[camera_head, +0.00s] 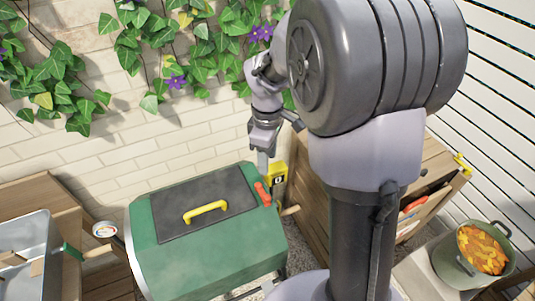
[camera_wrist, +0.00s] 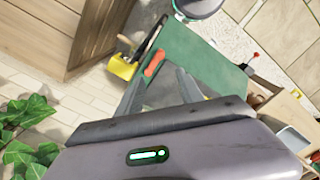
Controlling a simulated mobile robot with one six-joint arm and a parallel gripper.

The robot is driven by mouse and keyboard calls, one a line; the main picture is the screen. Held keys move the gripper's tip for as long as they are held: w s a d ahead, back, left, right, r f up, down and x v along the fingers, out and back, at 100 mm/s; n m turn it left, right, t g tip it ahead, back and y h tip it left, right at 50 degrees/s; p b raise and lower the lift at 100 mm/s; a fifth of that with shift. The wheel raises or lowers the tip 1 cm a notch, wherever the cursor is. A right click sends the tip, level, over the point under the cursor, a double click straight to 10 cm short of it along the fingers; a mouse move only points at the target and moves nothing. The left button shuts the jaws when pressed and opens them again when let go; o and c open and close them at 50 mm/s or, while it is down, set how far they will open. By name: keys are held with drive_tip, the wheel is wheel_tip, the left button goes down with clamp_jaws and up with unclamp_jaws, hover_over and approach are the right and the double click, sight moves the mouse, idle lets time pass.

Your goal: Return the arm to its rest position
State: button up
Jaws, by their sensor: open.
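My gripper (camera_head: 263,165) hangs near the back right corner of a green box, with my arm reaching back from my column. In the wrist view its two fingers (camera_wrist: 158,90) are spread apart, with nothing seen between them. The green box (camera_head: 225,262) has a dark top panel (camera_head: 165,222) with a yellow handle (camera_head: 205,212). The box also shows beyond the fingers in the wrist view (camera_wrist: 212,62). My arm and column cover much of the right half of the head view.
An orange-red piece (camera_head: 262,193) lies at the box's right edge, beside a yellow object (camera_head: 279,173). A wooden cabinet (camera_head: 312,215) stands right of the box. A green bucket (camera_head: 452,265) with orange leaves is at right, a metal tray (camera_head: 42,285) at left. Ivy (camera_head: 130,45) hangs on the brick wall.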

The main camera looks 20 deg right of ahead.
idle(0.4)
drive_tip(key=s+a+m+t+y+b, duration=0.1)
drive_tip(key=s+a+m+t+b, duration=0.2)
drive_tip(key=s, duration=0.6)
drive_tip(key=s+a+f+m+t+y+b, duration=0.1)
drive_tip(key=s+a+m+t+b, duration=0.1)
drive_tip(key=s+a+m+b, duration=0.5)
drive_tip(key=s+m+b, duration=0.2)
drive_tip(key=m+b, duration=0.1)
drive_tip(key=b, duration=0.1)
drive_tip(key=shift+s+a+f+m+t, duration=0.2)
drive_tip(key=shift+a+f+m+t, duration=0.1)
drive_tip(key=shift+a+t, duration=0.1)
idle(0.4)
